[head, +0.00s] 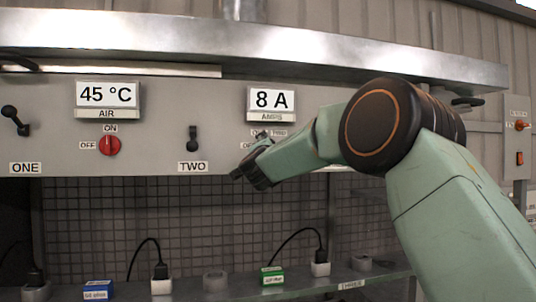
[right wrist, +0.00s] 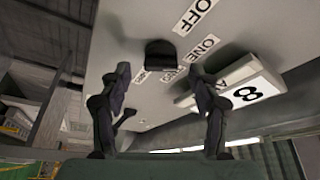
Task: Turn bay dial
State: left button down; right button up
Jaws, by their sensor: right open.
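A black dial (right wrist: 160,53) shows in the right wrist view on the grey panel, with OFF, ONE and further labels around it. In the head view it is hidden behind my right gripper (head: 243,176), which is at the panel below the 8 A AMPS display (head: 271,100). In the right wrist view my right gripper (right wrist: 160,75) is open, one finger to each side of the dial. The dial appears just beyond the fingertips, and I cannot tell whether they touch it. My left gripper is not in view.
A red ON/OFF switch (head: 110,146) sits below the 45 °C AIR display (head: 108,95). Black levers stand by labels ONE (head: 15,120) and TWO (head: 193,140). The lower shelf (head: 222,290) holds plugs, a blue box (head: 98,290) and a green box (head: 272,276).

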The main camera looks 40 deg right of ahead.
jog(key=v, duration=1)
jog(key=shift+s+r, duration=0.2)
jog(key=shift+s, duration=0.2)
jog(key=shift+w+a+f, duration=0.1)
jog(key=shift+w, duration=0.1)
